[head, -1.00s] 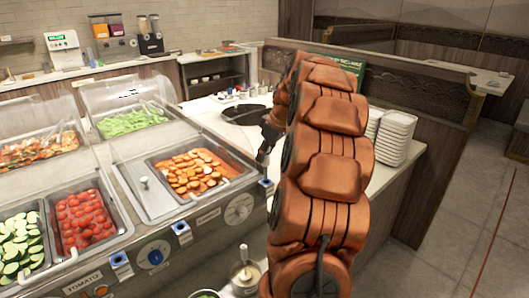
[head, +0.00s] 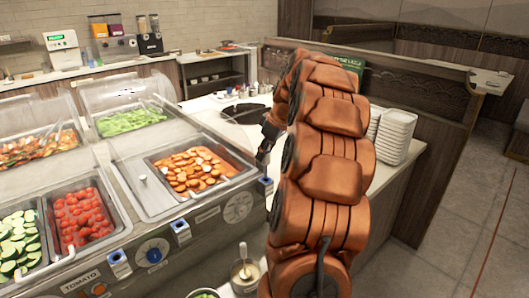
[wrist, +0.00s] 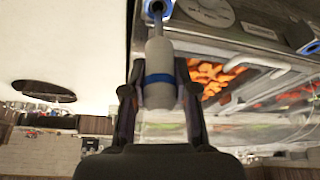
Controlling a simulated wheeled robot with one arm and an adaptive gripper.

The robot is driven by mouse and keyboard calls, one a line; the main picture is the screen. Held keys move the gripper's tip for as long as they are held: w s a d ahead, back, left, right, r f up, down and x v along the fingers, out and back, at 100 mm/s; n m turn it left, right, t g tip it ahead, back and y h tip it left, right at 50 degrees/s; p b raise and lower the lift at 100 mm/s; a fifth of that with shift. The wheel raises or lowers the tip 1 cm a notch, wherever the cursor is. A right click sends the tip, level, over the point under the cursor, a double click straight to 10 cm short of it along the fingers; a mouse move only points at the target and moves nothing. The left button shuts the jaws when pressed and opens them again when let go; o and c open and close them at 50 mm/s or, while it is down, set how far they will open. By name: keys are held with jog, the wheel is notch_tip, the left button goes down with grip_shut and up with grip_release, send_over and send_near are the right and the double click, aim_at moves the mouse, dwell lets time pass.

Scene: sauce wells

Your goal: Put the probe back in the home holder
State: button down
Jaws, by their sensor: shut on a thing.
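The probe (wrist: 160,72) has a pale handle with a blue band and a thin shaft. My gripper (wrist: 160,92) is shut on its handle. In the wrist view the shaft runs toward a blue holder (wrist: 157,9) at the top edge; I cannot tell whether the tip is inside it or only in front of it. In the head view my gripper (head: 264,152) is above the blue holder (head: 265,186) at the counter's right front corner, and my arm hides part of the probe. Other blue holders sit by the carrot dial (head: 180,228) and the tomato label (head: 120,263).
The carrot well (head: 188,168) lies left of my gripper, with a dial (head: 238,207) on the front panel below. Clear lids (head: 122,92) stand at the back. A plate stack (head: 396,138) is right of my arm. A ladle pot (head: 245,274) is in front.

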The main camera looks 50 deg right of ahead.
aim_at(266, 164)
jog(key=shift+f+b, duration=2.05)
jog(key=shift+f, duration=0.3)
dwell(1.2)
jog(key=shift+s+a+f+b, duration=0.15)
jog(key=shift+f+b, duration=0.2)
jog(key=shift+f, duration=0.35)
jog(key=c, duration=0.9)
grip_release()
jog(key=shift+o, duration=0.4)
jog(key=shift+w, duration=0.2)
jog(key=shift+r, duration=0.15)
jog(key=shift+r, duration=0.2)
jog(key=v, duration=1.1)
jog(key=shift+s+r, duration=0.2)
jog(key=shift+r, duration=0.05)
